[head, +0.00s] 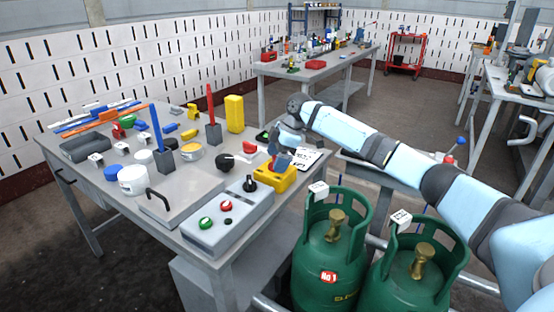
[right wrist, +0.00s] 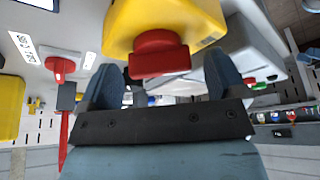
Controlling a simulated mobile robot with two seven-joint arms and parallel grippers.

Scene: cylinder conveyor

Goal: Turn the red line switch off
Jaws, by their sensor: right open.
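A red rotary switch (head: 249,147) sits on the grey table top, left of my right gripper; in the right wrist view the red switch (right wrist: 62,66) is at the left, on a white plate beside printed labels. I cannot tell its setting. My right gripper (head: 281,158) is open and empty above a yellow box (head: 274,177). In the right wrist view a red button (right wrist: 160,55) on the yellow box (right wrist: 165,15) lies in front of and between the fingers (right wrist: 162,78), with no visible contact. My left gripper is not in view.
A black knob (head: 225,162) and a grey control box (head: 228,215) with red and green buttons stand close by. A red upright lever (head: 210,105) and a yellow block (head: 234,113) stand behind. Green gas cylinders (head: 335,250) are by the table's right side.

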